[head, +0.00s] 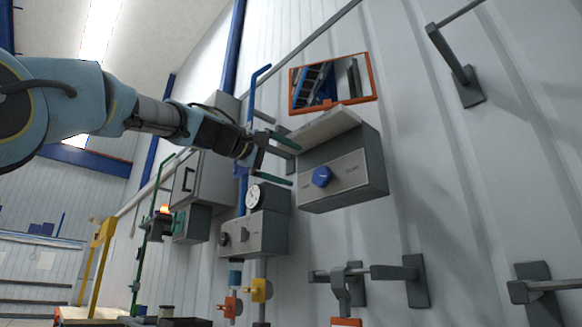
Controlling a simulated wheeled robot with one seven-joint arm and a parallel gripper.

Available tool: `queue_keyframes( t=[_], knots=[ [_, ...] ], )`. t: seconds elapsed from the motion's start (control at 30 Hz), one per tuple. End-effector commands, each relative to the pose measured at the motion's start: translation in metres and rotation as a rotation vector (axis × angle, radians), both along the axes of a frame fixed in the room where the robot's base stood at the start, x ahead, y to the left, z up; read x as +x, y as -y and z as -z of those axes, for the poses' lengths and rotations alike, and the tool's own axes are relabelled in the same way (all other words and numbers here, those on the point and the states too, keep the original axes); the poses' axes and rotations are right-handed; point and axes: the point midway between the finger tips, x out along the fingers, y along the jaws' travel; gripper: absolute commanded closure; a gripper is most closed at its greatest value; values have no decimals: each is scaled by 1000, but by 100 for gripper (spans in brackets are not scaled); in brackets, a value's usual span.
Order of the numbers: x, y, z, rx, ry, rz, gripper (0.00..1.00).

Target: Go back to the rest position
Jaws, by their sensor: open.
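My arm reaches in from the left in the head view, and my gripper (288,162) is at its end. Its two green-tipped fingers are apart, with nothing between them. The gripper is just left of a grey wall box (368,165) with a blue knob (321,177) on its front plate. The upper finger is close to the box's left edge and the sloped plate on its top. I cannot tell whether they touch.
An orange-framed mirror (333,82) hangs above the box. A lower grey box (254,236) with a round gauge (254,196) is below my gripper. Wall brackets (416,281) stick out at the lower right. A yellow post (98,262) stands at the lower left.

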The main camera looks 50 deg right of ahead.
Motion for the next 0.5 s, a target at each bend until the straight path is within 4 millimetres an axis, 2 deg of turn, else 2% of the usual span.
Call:
queue_keyframes(
  t=[0.37,0.47,0.5],
  knots=[
    [0,0,0,0,0,0,0],
    [7,1,9,18,4,-15,0],
    [14,1,18,35,7,-30,0]
  ],
)
